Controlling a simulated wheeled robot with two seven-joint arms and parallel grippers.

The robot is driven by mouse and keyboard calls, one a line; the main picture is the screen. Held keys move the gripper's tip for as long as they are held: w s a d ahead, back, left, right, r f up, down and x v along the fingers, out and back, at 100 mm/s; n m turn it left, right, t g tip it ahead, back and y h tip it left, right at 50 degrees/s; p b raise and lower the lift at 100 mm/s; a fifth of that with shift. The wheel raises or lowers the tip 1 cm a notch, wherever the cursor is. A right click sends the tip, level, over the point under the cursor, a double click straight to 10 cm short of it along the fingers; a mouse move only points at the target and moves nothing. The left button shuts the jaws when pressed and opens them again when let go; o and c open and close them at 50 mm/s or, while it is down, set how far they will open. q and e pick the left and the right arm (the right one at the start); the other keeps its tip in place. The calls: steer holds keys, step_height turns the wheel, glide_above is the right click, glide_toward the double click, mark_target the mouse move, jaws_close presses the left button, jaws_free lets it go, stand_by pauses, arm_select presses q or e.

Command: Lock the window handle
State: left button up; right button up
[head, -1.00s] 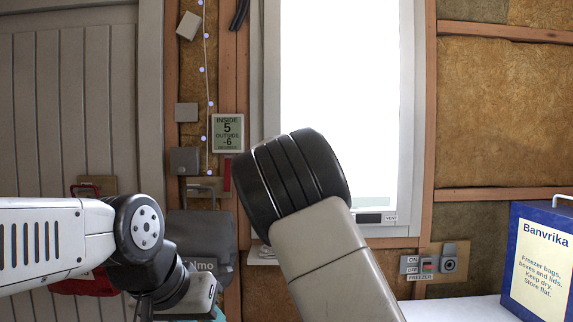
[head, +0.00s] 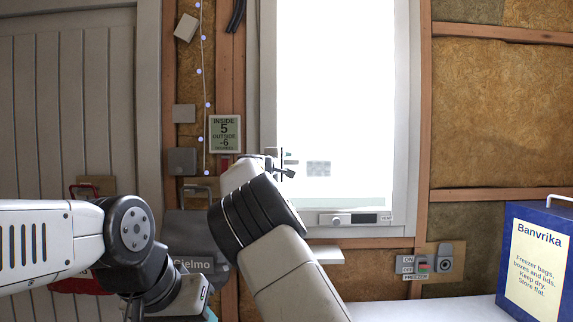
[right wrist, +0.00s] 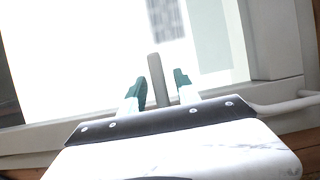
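The window (head: 335,110) has a white frame and a bright pane. In the right wrist view a grey bar, which looks like the window handle (right wrist: 157,68), stands upright between my right fingers, with a visible gap on each side. My right gripper (right wrist: 160,88) has teal fingertips and is open around the bar. In the head view my right gripper (head: 285,166) is at the window's left edge, small and partly hidden by my wrist; the handle there is hard to tell from the fingers. My left gripper (head: 188,297) is low at the left, its fingers not clearly seen.
A vent (head: 355,218) sits on the lower window frame. A small white ledge (head: 327,254) is below it. A blue Banvrika box (head: 538,258) stands on a white surface at the right.

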jaws_close()
stand_by(1.5)
